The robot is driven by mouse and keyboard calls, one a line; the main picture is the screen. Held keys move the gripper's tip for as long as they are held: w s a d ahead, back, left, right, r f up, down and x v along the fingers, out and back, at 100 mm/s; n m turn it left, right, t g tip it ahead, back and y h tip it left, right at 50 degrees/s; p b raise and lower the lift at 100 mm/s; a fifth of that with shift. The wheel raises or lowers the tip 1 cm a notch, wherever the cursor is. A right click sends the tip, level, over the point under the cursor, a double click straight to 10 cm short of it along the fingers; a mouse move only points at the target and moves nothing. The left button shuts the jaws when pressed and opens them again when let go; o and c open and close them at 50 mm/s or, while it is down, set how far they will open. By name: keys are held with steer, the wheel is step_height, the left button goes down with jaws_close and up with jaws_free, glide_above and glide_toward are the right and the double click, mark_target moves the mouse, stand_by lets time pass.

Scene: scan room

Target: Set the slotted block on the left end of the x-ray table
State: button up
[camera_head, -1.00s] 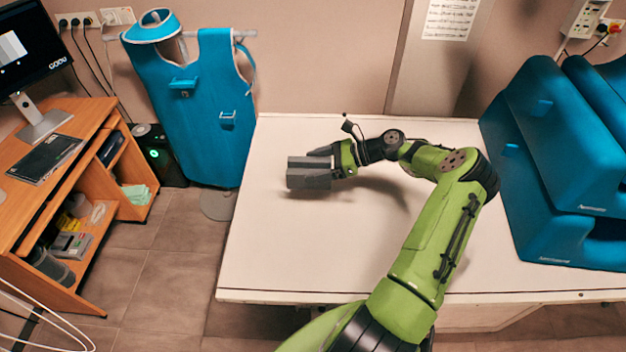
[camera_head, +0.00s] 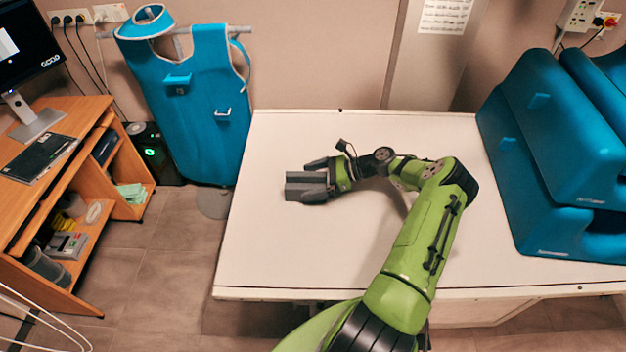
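The dark grey slotted block (camera_head: 297,181) is on the left part of the white x-ray table (camera_head: 268,240), near its left edge. It appears to rest on the tabletop, its long side pointing left. My gripper (camera_head: 317,180) is at the block's right end, reaching in from the right. One finger shows along the block's far side and the other along its near side. The fingers look spread, with a thin gap at the far one. The contact on the near side is hard to make out.
Blue cushions (camera_head: 565,150) are stacked on the table's right end. A blue apron (camera_head: 195,105) hangs beyond the table's left edge. A wooden desk (camera_head: 70,190) stands at the left, with floor between. The tabletop around the block is clear.

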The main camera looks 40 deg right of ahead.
steer(key=shift+s+d+r, duration=0.1)
steer(key=shift+d+r, duration=0.1)
steer(key=shift+r, duration=0.05)
steer(key=v, duration=1.1)
steer(key=a+r+n+g+h, duration=0.35)
steer(key=a+r+n, duration=0.35)
steer(key=a, duration=0.4)
steer(key=a+r+n+g+h, duration=0.3)
steer(key=a+r+n+g, duration=0.3)
steer(key=a, duration=0.5)
steer(key=s+a+r+n+t+h, duration=0.1)
steer(key=s+a+r+n+t, duration=0.1)
steer(key=s+n, duration=0.2)
steer(key=s+a+r+n+t+h, duration=0.2)
steer(key=s+a+r+n, duration=0.1)
steer(key=s, duration=0.6)
steer(key=s+a+r+n+t+h, duration=0.1)
steer(key=s+a+r+n+t, duration=0.1)
steer(key=s+n, duration=0.3)
steer(key=shift+s+a+r+t, duration=0.45)
steer(key=shift+s+r, duration=0.1)
steer(key=shift+s, duration=0.2)
